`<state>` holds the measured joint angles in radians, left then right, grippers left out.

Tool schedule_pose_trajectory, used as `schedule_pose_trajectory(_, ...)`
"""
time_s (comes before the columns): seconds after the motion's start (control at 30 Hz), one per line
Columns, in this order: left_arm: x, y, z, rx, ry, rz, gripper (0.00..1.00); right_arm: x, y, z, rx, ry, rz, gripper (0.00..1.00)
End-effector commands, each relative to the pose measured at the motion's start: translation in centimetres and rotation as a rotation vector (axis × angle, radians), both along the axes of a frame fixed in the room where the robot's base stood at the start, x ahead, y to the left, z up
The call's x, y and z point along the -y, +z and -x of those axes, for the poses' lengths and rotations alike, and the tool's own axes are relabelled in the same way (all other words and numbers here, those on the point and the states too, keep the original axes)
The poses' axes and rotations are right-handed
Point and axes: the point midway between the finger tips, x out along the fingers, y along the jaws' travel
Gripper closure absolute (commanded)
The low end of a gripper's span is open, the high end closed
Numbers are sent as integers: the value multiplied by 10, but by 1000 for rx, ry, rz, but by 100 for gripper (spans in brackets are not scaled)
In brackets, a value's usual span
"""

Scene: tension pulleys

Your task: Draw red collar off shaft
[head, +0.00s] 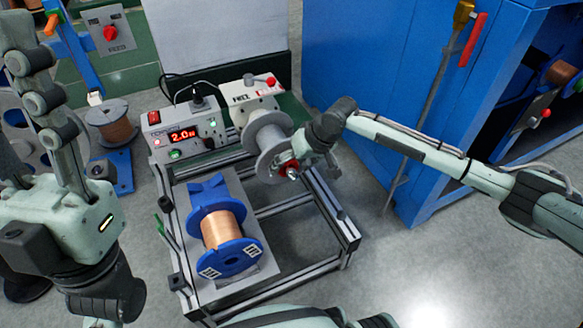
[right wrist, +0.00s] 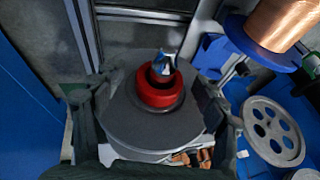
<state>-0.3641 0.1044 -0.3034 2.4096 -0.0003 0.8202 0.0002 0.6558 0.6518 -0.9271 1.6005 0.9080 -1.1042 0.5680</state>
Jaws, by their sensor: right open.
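The red collar (head: 288,168) sits on the shaft at the front face of the grey spool (head: 266,135), on the unit at the back of the bench frame. In the right wrist view the red collar (right wrist: 158,92) is a ring around the shaft (right wrist: 164,66), whose tip stands out of it, against the dark grey spool flange (right wrist: 135,125). My right gripper (head: 302,163) is open at the collar, partly covering it in the head view. In the wrist view its fingers are on either side of the collar, apart from it. My left arm shows at the left; its gripper is out of view.
A blue spool of copper wire (head: 222,230) lies at the front of the bench frame (head: 305,255). A control box (head: 183,132) reading 2.0 stands behind it. A tall blue cabinet (head: 345,60) is at the right. A grey holed wheel (right wrist: 272,130) shows in the wrist view.

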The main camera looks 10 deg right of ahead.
Motion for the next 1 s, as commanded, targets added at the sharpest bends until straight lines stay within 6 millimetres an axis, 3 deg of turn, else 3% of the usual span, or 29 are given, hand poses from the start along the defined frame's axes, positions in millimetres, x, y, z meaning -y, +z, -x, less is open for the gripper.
schedule_pose_trajectory(0.27,-1,0,1,7,1,2,60,-1,-1,-1,1,1,-1,29)
schedule_pose_trajectory(0.7,0,0,1,6,0,2,60,-1,0,-1,1,1,-1,81)
schedule_pose_trajectory(1.0,0,5,1,4,1,1,60,0,0,3,-1,1,-1,81)
